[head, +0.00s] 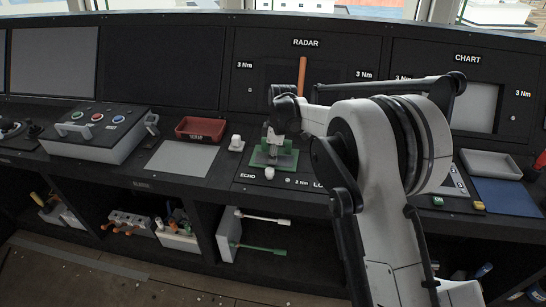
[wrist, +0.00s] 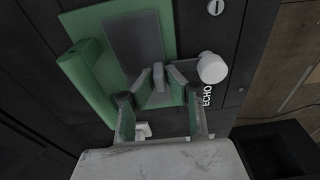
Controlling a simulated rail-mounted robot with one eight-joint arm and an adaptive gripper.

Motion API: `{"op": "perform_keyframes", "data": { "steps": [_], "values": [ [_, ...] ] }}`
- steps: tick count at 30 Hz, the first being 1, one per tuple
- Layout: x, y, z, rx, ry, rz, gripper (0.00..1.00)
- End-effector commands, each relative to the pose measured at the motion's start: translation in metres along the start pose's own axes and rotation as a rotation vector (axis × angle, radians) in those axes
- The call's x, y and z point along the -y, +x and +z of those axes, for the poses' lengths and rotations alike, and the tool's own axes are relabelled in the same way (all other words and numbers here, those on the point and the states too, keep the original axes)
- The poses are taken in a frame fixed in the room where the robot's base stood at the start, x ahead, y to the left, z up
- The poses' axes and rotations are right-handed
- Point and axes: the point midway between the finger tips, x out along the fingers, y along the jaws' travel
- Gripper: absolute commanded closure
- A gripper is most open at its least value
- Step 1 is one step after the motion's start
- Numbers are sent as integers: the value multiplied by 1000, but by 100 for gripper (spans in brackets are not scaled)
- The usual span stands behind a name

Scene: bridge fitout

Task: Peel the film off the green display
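The green display (head: 274,157) sits on the console above the ECHO label. In the wrist view its green frame (wrist: 76,22) surrounds a dark grey screen face (wrist: 138,35), with a green bar along the left side. A small grey upright tab (wrist: 159,78) stands at the lower part of the screen face. I cannot make out the film's edges. My gripper (wrist: 161,77) is over the display, its two fingertips on either side of the tab with narrow gaps showing. In the head view my gripper (head: 272,147) hides part of the display.
A white knob (wrist: 211,67) stands right of the display in the wrist view. In the head view a red tray (head: 201,129), a grey plate (head: 182,158) and a button box (head: 98,130) lie left. A light tray (head: 491,164) and blue mat (head: 507,196) lie right.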

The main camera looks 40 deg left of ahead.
Motion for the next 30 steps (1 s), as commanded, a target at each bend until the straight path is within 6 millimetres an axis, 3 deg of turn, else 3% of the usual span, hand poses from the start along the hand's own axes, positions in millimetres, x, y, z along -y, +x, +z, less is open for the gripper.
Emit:
{"op": "perform_keyframes", "data": {
  "steps": [14,30],
  "values": [
    [0,-4,0,0,0,0,100],
    [0,-38,-5,0,0,0,100]
  ]
}}
